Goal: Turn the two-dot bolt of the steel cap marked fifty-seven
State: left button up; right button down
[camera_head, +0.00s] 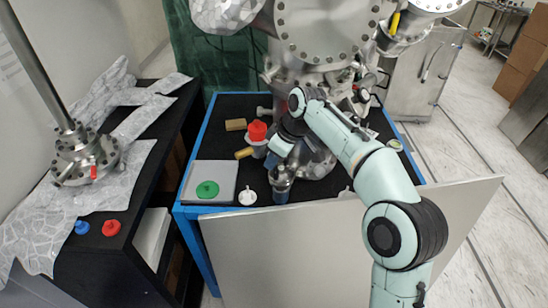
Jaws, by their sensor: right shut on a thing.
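My right gripper (279,149) is at the lower front of the large steel vacuum chamber (325,40), above the blue-framed table. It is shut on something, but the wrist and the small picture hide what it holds. Steel flanged parts (316,160) of the chamber are close beside the gripper. I cannot make out any number fifty-seven or two-dot mark on the steel caps and bolts. My left gripper is not in view.
The black tabletop (225,160) holds a grey plate (196,172) with a green cap (207,189), a white cap (247,196) and a red cap (257,130). A pale panel (270,245) stands in front. A steel rod on a flange (85,160) is on the left bench.

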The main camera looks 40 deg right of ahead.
jog(key=m, duration=0.1)
jog(key=m+h+p, duration=0.1)
jog(key=m, duration=0.1)
jog(key=shift+a+r+m, duration=0.1)
jog(key=shift+a+m, duration=0.1)
jog(key=shift+m, duration=0.1)
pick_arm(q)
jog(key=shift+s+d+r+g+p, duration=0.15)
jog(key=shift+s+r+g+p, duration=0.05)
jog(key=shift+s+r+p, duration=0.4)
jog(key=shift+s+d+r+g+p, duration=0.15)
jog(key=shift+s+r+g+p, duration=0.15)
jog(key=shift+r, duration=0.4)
pick_arm(e)
jog(key=shift+m+h, duration=1.1)
jog(key=shift+m, duration=1.1)
jog(key=c, duration=1.4)
grip_release()
pick_arm(q)
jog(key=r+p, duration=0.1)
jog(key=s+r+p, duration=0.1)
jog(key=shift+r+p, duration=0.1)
jog(key=shift+p, duration=0.2)
pick_arm(e)
jog(key=v, duration=1.3)
jog(key=shift+s+a+r, duration=0.1)
jog(key=shift+a, duration=0.05)
